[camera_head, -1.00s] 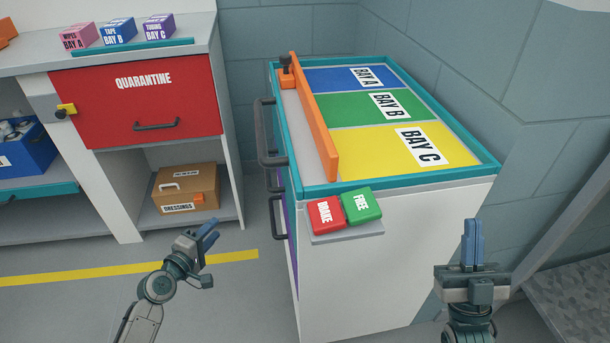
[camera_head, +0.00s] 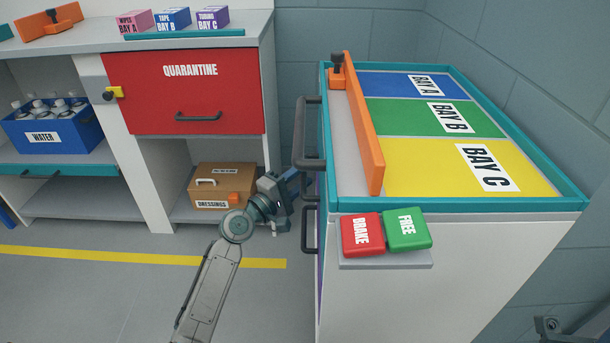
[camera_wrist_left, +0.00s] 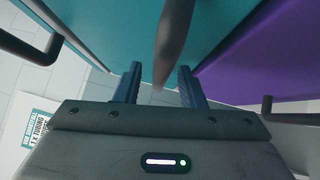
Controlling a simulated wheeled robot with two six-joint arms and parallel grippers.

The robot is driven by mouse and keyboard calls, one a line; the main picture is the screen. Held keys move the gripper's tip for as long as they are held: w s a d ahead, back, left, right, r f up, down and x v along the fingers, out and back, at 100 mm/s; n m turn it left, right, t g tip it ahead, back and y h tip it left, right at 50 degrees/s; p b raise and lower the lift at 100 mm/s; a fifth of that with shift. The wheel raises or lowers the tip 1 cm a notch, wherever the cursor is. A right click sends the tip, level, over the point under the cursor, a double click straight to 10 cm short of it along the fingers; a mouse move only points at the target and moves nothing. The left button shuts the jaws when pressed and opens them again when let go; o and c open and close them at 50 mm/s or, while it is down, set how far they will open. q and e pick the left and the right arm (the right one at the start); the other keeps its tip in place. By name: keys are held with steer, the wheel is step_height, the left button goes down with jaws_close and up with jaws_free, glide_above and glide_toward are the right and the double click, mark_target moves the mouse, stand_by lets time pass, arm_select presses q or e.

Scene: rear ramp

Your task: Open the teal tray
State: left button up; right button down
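The cart's teal tray front (camera_wrist_left: 215,25) fills the top of the left wrist view, beside a purple front (camera_wrist_left: 270,60). A dark bar handle (camera_wrist_left: 175,40) stands out from the teal front, between the directions of my finger tips. My left gripper (camera_wrist_left: 158,85) is open, its two blue fingers apart with nothing visibly clamped. In the head view my left gripper (camera_head: 290,178) is beside the cart's left side, close to a middle handle (camera_head: 309,187). Whether the fingers touch the handle cannot be told. My right gripper is not in view.
A larger dark handle (camera_head: 302,130) stands out above, and another handle (camera_head: 307,230) below. Red BRAKE (camera_head: 361,234) and green FREE (camera_head: 407,229) buttons sit on the cart's near end. A cabinet with a red QUARANTINE drawer (camera_head: 190,95) stands left. A dressings box (camera_head: 220,185) sits below it.

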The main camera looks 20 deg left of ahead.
arm_select(q)
steer(key=shift+w+d+r, duration=0.1)
steer(key=shift+w+d, duration=0.25)
steer(key=shift+w, duration=0.3)
jaws_close()
